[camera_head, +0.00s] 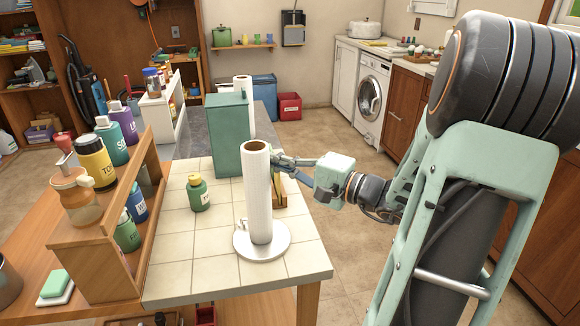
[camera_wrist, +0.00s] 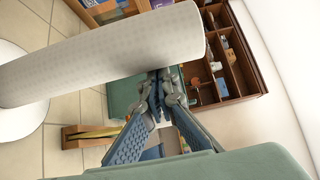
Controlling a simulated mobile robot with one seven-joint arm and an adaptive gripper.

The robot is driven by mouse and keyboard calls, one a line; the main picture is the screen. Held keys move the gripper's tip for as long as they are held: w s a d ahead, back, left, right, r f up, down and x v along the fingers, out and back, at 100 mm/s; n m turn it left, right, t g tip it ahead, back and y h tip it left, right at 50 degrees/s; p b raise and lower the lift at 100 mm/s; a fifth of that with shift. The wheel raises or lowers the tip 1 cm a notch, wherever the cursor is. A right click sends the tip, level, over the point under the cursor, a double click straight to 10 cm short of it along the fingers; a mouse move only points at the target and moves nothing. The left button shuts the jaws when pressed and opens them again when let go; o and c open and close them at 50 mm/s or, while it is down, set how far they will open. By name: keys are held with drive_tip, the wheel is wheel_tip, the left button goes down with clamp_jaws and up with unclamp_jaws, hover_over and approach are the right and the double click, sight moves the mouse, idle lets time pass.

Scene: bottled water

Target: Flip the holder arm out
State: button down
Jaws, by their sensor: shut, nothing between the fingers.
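A white paper towel roll (camera_head: 258,190) stands upright on a holder with a round white base (camera_head: 271,243) near the counter's front right. A thin pale piece (camera_head: 238,231), apparently the holder arm, shows low at the roll's left side. My gripper (camera_head: 278,161) is at the roll's upper right, its tips close to the roll; whether they touch it I cannot tell. In the wrist view the roll (camera_wrist: 110,55) slants across the upper left, with the base (camera_wrist: 22,128) at the left edge. The gripper's blue fingers (camera_wrist: 157,88) are shut and empty beside the roll. The holder arm is not discernible there.
A green box (camera_head: 229,135) stands behind the roll, with another towel roll (camera_head: 244,95) farther back. A small green bottle (camera_head: 198,195) is to the left. A wooden rack (camera_head: 110,240) of bottles borders the counter. Tiled counter (camera_head: 180,262) in front is clear.

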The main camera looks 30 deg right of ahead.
drive_tip(key=shift+w+a, duration=0.15)
drive_tip(key=shift+w, duration=0.1)
